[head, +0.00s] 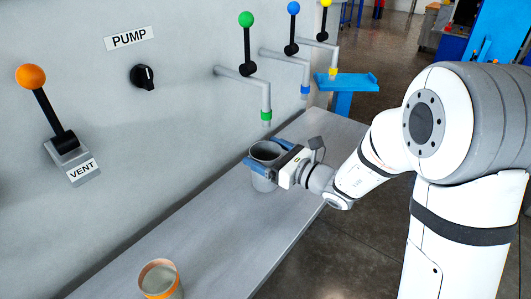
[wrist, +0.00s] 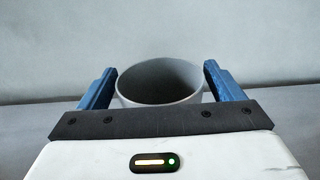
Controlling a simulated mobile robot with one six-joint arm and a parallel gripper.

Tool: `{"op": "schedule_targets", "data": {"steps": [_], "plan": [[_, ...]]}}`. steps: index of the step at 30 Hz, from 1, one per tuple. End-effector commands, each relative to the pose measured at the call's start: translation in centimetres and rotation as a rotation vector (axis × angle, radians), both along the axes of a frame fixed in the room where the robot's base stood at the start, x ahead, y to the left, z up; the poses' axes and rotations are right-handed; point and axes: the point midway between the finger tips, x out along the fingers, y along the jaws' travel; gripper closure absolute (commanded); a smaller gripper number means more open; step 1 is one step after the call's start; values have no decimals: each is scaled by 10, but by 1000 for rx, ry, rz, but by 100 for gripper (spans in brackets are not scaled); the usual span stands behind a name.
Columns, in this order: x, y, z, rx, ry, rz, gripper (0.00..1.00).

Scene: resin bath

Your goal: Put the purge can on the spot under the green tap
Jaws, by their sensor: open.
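A grey open-topped can (head: 263,183) stands upright on the grey bench below the green-banded tap outlet (head: 266,116). It looks like the purge can, though no label shows. My gripper (head: 268,154) is open, with one blue finger on each side of this can. In the wrist view the can (wrist: 160,88) sits between the open fingers (wrist: 160,72), with small gaps visible beside it. The green-knobbed lever (head: 246,20) is on the wall above. Any marked spot under the tap is hidden by the can and gripper.
An orange-rimmed can (head: 160,280) stands nearer on the bench (head: 215,235). Blue-banded (head: 305,90) and yellow-banded (head: 333,73) taps stick out farther along the wall. A blue stand (head: 346,82) is beyond the bench end. The bench between the two cans is clear.

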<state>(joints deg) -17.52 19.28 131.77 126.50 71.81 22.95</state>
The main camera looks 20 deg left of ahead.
Motion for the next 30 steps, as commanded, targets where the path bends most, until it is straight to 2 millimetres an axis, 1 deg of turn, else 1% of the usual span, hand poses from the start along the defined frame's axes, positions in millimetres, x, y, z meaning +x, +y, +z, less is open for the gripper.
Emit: {"op": "schedule_targets", "data": {"steps": [5, 8, 11, 18, 21, 25, 30], "plan": [[0, 0, 1, 0, 0, 1, 13], [0, 0, 6, 0, 0, 1, 13], [-5, -14, 2, 1, 0, -3, 13], [-26, -64, 1, 0, 0, -4, 13], [-33, -82, 2, 0, -1, -4, 13], [-40, -98, 2, 1, -1, -2, 13], [-46, -108, 2, 0, 1, 1, 13]]}}
